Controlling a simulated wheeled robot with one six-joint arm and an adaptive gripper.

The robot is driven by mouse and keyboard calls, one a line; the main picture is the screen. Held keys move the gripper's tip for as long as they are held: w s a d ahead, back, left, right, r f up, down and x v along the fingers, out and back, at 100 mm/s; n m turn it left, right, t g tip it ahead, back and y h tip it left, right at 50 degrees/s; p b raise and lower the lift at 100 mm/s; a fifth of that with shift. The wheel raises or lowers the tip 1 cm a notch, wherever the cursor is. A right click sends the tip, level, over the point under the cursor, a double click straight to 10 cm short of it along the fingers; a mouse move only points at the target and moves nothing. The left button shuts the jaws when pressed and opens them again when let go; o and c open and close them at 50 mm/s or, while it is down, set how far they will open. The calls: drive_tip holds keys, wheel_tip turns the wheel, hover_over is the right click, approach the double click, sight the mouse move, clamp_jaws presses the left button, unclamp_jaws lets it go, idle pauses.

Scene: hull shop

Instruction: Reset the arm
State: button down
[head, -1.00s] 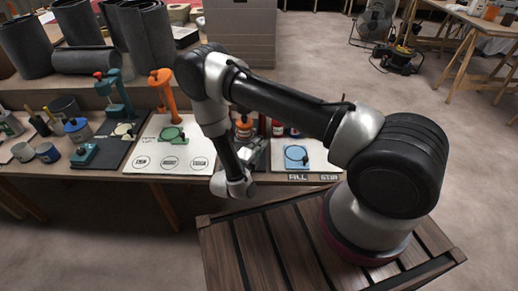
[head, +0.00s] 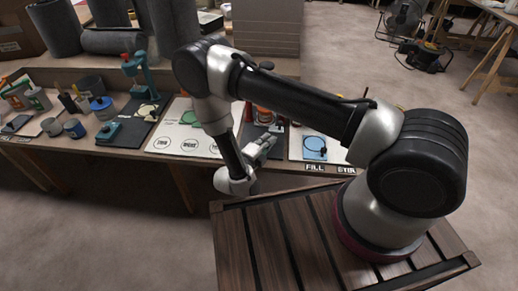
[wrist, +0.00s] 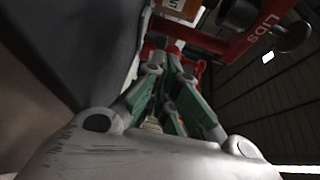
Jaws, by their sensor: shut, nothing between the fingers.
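My arm is folded, with its elbow raised and its forearm hanging down in front of the workbench (head: 150,142). My gripper (head: 266,146) points away from me towards the bench, partly hidden by my wrist in the head view. In the wrist view my gripper (wrist: 172,55) shows its green-grey fingers drawn together, with nothing seen between them. A red frame marked LIDS (wrist: 235,48) is just beyond the fingertips; I cannot tell whether they touch it.
The bench holds a teal press (head: 141,80), a white board with circles (head: 178,135), a blue lid outline (head: 315,148), cups and cans (head: 38,98). A fan (head: 405,18) stands on open floor at the back right.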

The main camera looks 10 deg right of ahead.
drive_tip(key=v, duration=0.6)
drive_tip(key=shift+s+d+f+m, duration=0.15)
drive_tip(key=shift+d+f+m, duration=0.05)
drive_tip(key=shift+m, duration=0.6)
drive_tip(key=s+d+m+g, duration=0.1)
drive_tip(key=s+d+m+g+h, duration=0.1)
drive_tip(key=d+m, duration=0.1)
drive_tip(key=s+d+m+g, duration=0.1)
drive_tip(key=m, duration=0.1)
drive_tip(key=shift+s+d+h, duration=0.35)
drive_tip(key=shift+d+h, duration=0.05)
drive_tip(key=m, duration=0.1)
drive_tip(key=s+d+r+m+g, duration=0.1)
drive_tip(key=r+m+g+h, duration=0.1)
drive_tip(key=shift+s+d+r+m, duration=0.25)
drive_tip(key=shift+s+d+m, duration=0.05)
drive_tip(key=shift+s, duration=0.05)
drive_tip(key=s+d+r+m+g+y, duration=0.1)
drive_tip(key=s+d+r+m+y, duration=0.4)
drive_tip(key=r+m, duration=0.6)
drive_tip(key=s+d+r+m+y, duration=0.5)
drive_tip(key=r+m, duration=0.7)
drive_tip(key=r, duration=0.5)
drive_tip(key=s+d+r+m+g+y, duration=0.1)
drive_tip(key=s+d+r+m+y, duration=0.4)
drive_tip(key=r+m, duration=0.6)
wheel_tip(320, 180, up, 4)
drive_tip(key=shift+s+d+f+m+g, duration=0.2)
drive_tip(key=shift+s+m+g, duration=0.15)
drive_tip(key=shift+s, duration=0.25)
